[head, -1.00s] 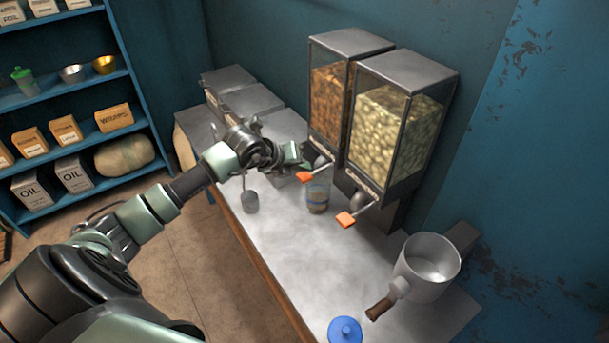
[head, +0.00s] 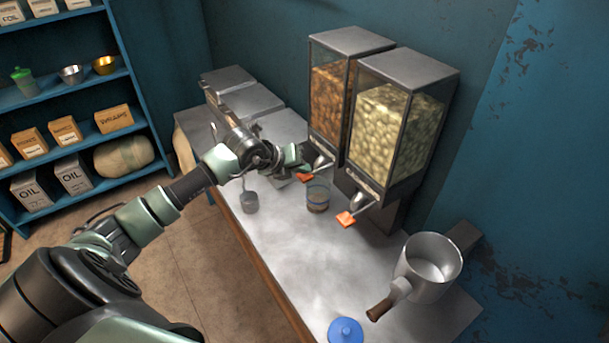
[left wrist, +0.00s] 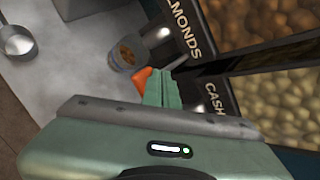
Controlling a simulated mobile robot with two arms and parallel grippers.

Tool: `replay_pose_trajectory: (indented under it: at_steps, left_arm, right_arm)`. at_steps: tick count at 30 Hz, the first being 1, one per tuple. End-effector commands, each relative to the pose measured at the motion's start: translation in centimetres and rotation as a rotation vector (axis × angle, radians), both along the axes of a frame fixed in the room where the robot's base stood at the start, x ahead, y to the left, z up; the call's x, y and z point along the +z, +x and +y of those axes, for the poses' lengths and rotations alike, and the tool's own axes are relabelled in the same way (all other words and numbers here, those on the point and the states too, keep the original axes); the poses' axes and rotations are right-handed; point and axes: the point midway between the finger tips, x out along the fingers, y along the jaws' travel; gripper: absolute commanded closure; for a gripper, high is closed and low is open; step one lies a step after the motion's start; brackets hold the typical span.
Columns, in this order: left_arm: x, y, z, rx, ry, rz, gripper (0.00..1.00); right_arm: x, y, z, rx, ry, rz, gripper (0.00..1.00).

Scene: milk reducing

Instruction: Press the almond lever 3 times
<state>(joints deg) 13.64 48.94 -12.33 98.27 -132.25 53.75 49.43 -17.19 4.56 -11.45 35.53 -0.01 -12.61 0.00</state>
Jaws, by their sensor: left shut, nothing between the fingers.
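The almond dispenser (head: 329,98) holds brown nuts and stands against the wall, left of the cashew dispenser. Its orange almond lever (head: 305,177) sticks out at the front, and it shows in the left wrist view (left wrist: 142,80). My left gripper (head: 299,163) is shut and empty, right beside and slightly above this lever. Its fingers (left wrist: 163,88) partly cover the lever in the left wrist view; I cannot tell whether they touch it. A glass jar (head: 318,194) with some brown contents stands below the almond spout, and it shows in the left wrist view (left wrist: 125,55). My right gripper is not in view.
The cashew dispenser (head: 388,130) with its own orange lever (head: 346,219) stands close to the right. A metal cup (head: 249,201) stands left of the jar. A pot (head: 425,268) and a blue lid (head: 345,331) are at the near end. The counter's middle (head: 290,245) is clear.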

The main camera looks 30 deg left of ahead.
Motion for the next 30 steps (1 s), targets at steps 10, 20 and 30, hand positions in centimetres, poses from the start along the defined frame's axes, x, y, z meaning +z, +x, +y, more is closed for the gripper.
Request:
replay_pose_trajectory:
  at_steps: [10,20,30]
  left_arm:
    - [-0.5,0.0,0.0,0.0,0.0,0.0,1.0]
    - [-0.9,0.0,0.0,0.0,0.0,0.001,1.0]
    - [-1.4,0.0,0.0,0.0,-0.001,0.002,1.0]
  right_arm:
    - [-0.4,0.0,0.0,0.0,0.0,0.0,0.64]
    - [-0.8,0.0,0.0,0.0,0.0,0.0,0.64]
    - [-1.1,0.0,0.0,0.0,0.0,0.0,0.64]
